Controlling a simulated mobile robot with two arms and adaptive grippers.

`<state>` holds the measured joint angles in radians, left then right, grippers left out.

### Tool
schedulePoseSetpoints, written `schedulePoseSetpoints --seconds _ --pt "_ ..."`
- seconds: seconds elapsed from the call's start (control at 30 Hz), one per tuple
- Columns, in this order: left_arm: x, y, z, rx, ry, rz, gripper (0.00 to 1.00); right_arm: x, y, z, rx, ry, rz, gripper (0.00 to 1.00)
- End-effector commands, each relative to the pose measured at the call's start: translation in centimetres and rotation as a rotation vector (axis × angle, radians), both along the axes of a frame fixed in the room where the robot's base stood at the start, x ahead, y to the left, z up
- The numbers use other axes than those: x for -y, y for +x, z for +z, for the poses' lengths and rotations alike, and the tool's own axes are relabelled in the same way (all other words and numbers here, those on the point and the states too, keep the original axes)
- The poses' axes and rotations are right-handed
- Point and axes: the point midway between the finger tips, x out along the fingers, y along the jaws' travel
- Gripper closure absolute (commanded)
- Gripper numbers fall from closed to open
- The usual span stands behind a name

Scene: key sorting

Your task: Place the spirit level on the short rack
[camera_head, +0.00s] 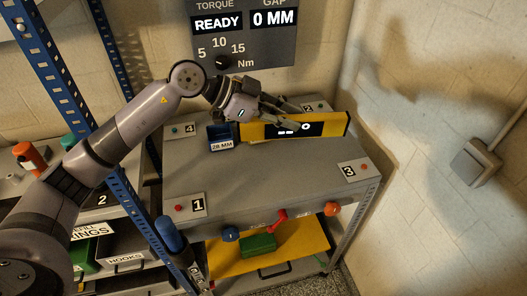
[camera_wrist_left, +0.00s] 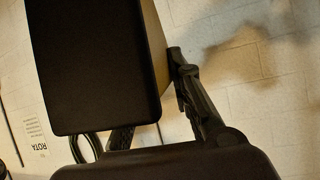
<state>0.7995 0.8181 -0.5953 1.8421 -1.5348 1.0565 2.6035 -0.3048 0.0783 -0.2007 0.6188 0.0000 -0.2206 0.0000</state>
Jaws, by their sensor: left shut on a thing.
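The spirit level (camera_head: 337,123), a yellow and black bar, stands on edge at the back right of a grey-topped short rack (camera_head: 265,178). My left gripper (camera_head: 295,115) reaches in from the left and is shut on the bar; its fingers cover part of it. I cannot tell whether the bar touches the top. In the left wrist view, dark fingers (camera_wrist_left: 160,110) show beside a large dark block, which I cannot identify for sure. My right gripper is not in view.
A small blue bin (camera_head: 221,137) marked 28 MM stands left of the level. Numbered plates with red or teal buttons sit at the corners. A yellow lower shelf (camera_head: 225,262) holds a green block (camera_head: 258,245). A blue-post rack stands left. The middle of the top is clear.

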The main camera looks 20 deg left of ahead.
Motion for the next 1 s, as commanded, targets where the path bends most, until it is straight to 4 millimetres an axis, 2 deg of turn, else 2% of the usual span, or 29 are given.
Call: schedulePoseSetpoints --seconds 0.03,0.13,0.23,0.33,0.8,1.0 --pt "-1.5 1.1 -0.1 -0.011 0.000 0.052 1.00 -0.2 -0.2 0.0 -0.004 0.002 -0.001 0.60" --pt "-3.5 2.4 -0.4 -0.030 -0.014 0.128 1.00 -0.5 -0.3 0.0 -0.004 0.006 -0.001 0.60" --pt "-4.7 3.2 -0.6 -0.039 -0.023 0.170 1.00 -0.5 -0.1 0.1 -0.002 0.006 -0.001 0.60" --pt "-5.1 3.4 -1.8 -0.048 -0.028 0.186 1.00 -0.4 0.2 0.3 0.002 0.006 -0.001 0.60" --pt "-5.0 3.4 -13.8 -0.048 -0.028 0.186 1.00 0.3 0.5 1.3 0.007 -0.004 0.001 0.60" --pt "-5.0 3.4 -16.2 -0.043 -0.028 0.184 1.00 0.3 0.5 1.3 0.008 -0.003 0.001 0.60"
